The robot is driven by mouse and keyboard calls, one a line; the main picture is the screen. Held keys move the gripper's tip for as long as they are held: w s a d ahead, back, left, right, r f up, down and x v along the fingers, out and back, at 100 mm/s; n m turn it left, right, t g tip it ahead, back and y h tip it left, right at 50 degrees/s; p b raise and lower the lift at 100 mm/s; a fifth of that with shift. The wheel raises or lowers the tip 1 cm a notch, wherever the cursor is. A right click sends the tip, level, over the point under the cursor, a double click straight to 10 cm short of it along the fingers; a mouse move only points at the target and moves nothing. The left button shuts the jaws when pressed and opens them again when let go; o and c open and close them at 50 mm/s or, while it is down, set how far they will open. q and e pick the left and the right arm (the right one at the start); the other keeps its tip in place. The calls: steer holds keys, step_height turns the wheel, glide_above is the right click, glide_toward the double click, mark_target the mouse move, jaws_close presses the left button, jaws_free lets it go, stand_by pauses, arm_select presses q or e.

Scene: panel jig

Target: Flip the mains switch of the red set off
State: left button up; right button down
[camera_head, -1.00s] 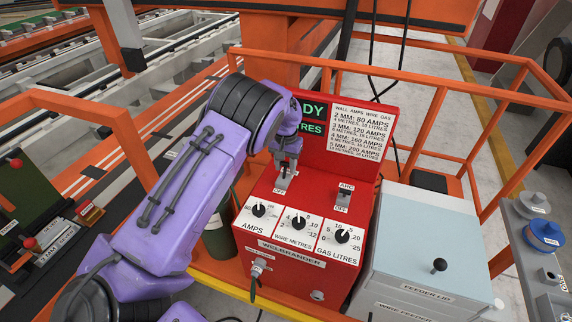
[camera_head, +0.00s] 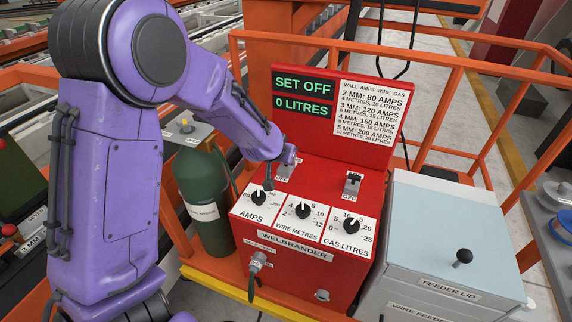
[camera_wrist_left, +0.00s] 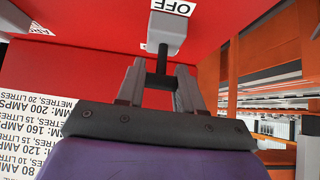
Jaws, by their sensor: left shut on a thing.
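The red set (camera_head: 310,262) is a red box with a raised back panel; its green display (camera_head: 303,95) reads "SET OFF" and "0 LITRES". My left gripper (camera_wrist_left: 162,75) is shut on the dark lever (camera_wrist_left: 162,58) of a grey switch (camera_wrist_left: 168,28) with an "OFF" label beside it. In the head view that switch (camera_head: 286,168) sits at the left of the set's top, partly hidden by my purple left wrist. A second switch (camera_head: 352,185), with a dark lever and an "OFF" label, stands to its right. My right gripper is not in view.
Knobs for amps (camera_head: 258,198), wire metres (camera_head: 302,211) and gas litres (camera_head: 351,224) line the front slope. A green gas cylinder (camera_head: 205,195) stands left of the set. A grey-blue feeder box (camera_head: 440,225) stands close on the right. Orange rails (camera_head: 420,80) run behind.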

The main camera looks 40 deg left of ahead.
arm_select(q)
steer(key=shift+s+d+f+t+b, duration=0.2)
steer(key=shift+s+f+t+b, duration=0.3)
steer(key=shift+t+b, duration=0.75)
steer(key=shift+s+r+g+b, duration=0.1)
steer(key=shift+g+b, duration=0.2)
steer(key=shift+g, duration=0.05)
steer(key=o, duration=1)
steer(key=shift+o, duration=0.2)
